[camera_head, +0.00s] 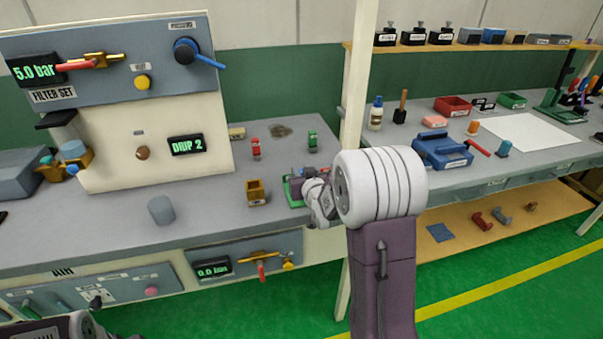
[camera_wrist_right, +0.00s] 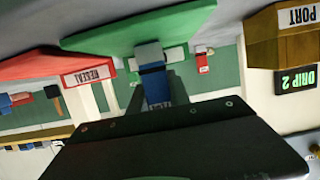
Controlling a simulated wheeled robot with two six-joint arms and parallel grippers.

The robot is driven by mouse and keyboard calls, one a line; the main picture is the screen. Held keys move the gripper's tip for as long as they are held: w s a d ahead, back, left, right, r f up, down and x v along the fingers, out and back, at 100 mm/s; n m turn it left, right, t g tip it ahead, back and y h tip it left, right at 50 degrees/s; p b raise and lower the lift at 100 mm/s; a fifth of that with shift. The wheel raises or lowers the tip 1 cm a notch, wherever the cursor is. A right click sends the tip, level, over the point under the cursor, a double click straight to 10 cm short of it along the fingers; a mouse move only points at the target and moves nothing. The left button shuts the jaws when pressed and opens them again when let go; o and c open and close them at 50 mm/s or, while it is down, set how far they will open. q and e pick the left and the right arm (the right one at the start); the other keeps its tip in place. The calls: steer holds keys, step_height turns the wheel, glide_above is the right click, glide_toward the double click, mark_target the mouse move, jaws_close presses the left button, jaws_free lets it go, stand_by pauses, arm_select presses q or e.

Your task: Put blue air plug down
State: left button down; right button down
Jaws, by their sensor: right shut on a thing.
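My right gripper (camera_head: 301,186) is at the front edge of the left bench, partly hidden by my own arm. In the right wrist view my right gripper (camera_wrist_right: 153,85) is shut on the blue air plug (camera_wrist_right: 155,88), of which only a small labelled blue part shows between the fingers. A green tray (camera_wrist_right: 140,28) lies right beyond the fingertips; it also shows in the head view (camera_head: 291,195). I cannot tell whether the plug touches the tray. My left gripper is out of view; only part of that arm shows at the lower left.
A red tray labelled RESEAL (camera_wrist_right: 50,66) and an ochre PORT box (camera_wrist_right: 282,38) flank the green tray. The PORT box also shows in the head view (camera_head: 257,192). A white post (camera_head: 357,90) stands close to my right arm. A grey cylinder (camera_head: 161,210) stands farther left.

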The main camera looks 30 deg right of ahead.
steer(key=c, duration=1.2)
jaws_free()
steer(key=shift+f, duration=0.1)
steer(key=shift+r+p, duration=0.35)
steer(key=shift+p, duration=0.1)
steer(key=v, duration=0.6)
steer(key=shift+s+f+b, duration=0.15)
steer(key=shift+s+b, duration=0.05)
steer(key=shift+b, duration=0.15)
steer(key=b+v, duration=0.4)
steer(key=b, duration=0.1)
steer(key=shift+s+a, duration=0.25)
steer(key=shift+s, duration=0.05)
steer(key=shift+s+r, duration=0.25)
steer(key=shift+s, duration=0.15)
